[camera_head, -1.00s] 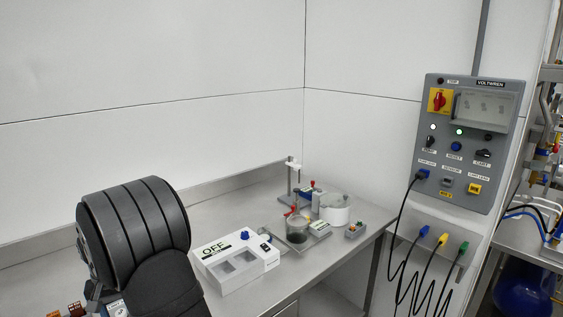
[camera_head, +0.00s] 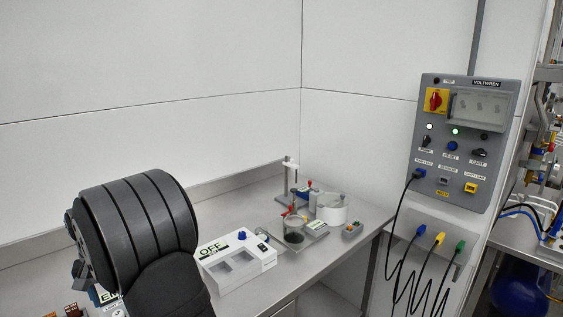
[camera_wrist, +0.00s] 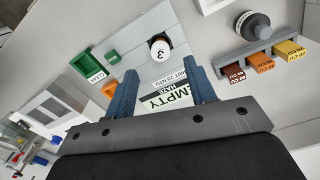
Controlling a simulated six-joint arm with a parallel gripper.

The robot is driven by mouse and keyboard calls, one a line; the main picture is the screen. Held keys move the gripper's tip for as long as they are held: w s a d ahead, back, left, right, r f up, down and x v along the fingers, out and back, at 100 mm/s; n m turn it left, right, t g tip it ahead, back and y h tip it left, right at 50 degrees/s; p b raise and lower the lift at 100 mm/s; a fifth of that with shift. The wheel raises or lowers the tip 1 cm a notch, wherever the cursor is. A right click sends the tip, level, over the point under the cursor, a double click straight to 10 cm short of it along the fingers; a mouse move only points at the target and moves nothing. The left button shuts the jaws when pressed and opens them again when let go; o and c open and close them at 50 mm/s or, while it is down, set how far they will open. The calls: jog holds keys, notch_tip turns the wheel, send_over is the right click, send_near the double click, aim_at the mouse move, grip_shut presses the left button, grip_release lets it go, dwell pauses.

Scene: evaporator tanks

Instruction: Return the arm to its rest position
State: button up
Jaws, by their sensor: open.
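My gripper (camera_wrist: 160,72) shows in the wrist view with two blue fingers spread apart and nothing between their tips. Beyond the fingers is a grey board with a label reading EMPTY (camera_wrist: 172,98), partly hidden by my gripper. A white round piece marked 3 (camera_wrist: 160,48) stands on the board past the fingertips, apart from them. In the head view my dark arm fills the lower left, and the gripper fingers cannot be made out there.
A white box marked OFF (camera_head: 238,262) stands on the bench right of my arm. Lab apparatus with a white pot (camera_head: 332,209) is behind it. A control panel (camera_head: 463,140) with cables is at right. A rack of brown, orange and yellow blocks (camera_wrist: 262,62) shows in the wrist view.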

notch_tip(320, 180, up, 11)
notch_tip(320, 180, down, 18)
jog(key=shift+r, duration=0.45)
notch_tip(320, 180, up, 5)
jog(key=shift+r, duration=0.1)
jog(key=shift+w+d+r, duration=0.25)
jog(key=shift+w+d, duration=0.15)
jog(key=shift+w, duration=0.05)
jog(key=w+d+f+m, duration=0.2)
jog(key=w+d, duration=1.3)
jog(key=d, duration=0.2)
jog(key=shift+d, duration=0.15)
